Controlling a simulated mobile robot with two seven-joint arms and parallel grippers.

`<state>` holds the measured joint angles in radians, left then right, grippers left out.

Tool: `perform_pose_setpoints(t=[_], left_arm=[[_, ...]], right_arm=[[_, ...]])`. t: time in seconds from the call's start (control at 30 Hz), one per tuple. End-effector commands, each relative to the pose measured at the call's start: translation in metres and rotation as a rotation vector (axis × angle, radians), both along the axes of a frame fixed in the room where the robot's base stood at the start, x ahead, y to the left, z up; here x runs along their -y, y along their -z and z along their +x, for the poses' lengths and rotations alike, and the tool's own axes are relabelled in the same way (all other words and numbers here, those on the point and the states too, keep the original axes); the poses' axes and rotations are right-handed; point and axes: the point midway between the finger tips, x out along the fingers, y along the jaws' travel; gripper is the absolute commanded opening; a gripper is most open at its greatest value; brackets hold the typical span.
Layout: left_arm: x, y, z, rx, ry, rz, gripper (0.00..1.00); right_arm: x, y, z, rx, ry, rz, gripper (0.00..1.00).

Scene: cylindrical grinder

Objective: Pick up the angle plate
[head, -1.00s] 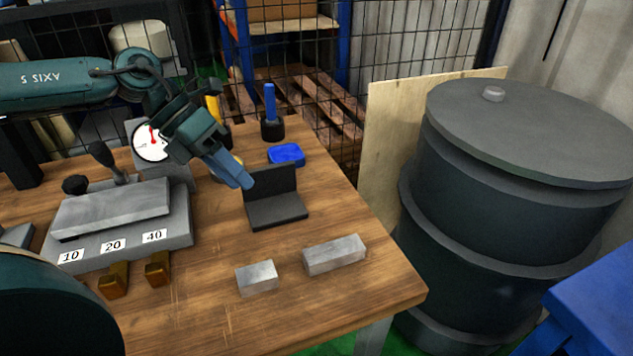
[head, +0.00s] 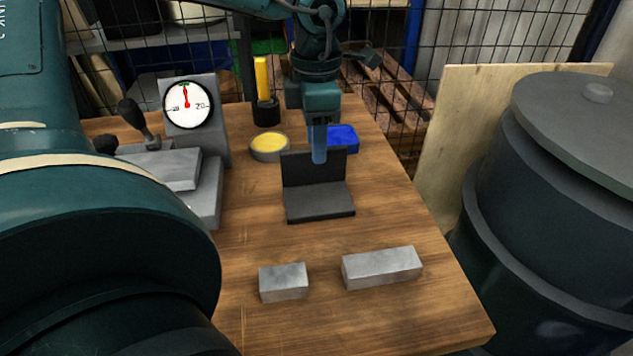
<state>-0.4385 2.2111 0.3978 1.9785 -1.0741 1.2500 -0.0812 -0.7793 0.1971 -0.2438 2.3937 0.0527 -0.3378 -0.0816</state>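The angle plate (head: 319,199) is a dark L-shaped piece on the wooden table, with a flat base toward me and an upright wall at the back. My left gripper (head: 319,158) points down at the top middle of the upright wall. One blue finger shows in front of the wall and covers part of it. The other finger is hidden, so I cannot tell the gap or whether the fingers touch the plate. The plate stands flat on the table. My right gripper is not in view.
Two grey metal blocks (head: 284,281) (head: 382,267) lie in front of the plate. A yellow-filled tin (head: 269,146) and a blue item (head: 343,139) sit close behind it. A dial gauge (head: 187,104) stands left. A dark drum (head: 545,215) stands beyond the table's right edge.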

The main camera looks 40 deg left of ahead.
Motion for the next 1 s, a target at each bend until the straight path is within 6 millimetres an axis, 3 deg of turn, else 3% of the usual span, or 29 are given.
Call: perform_pose_setpoints(t=[0.4,0.7,1.0], left_arm=[[-0.001,0.050,-0.006,-0.003,0.000,-0.001,0.38],[-0.001,0.055,-0.005,0.000,-0.001,-0.001,0.38],[-0.001,0.055,-0.005,-0.001,-0.001,-0.001,0.15]], right_arm=[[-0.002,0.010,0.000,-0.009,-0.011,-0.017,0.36],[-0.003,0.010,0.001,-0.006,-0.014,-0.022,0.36],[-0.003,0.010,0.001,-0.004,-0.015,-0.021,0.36]])
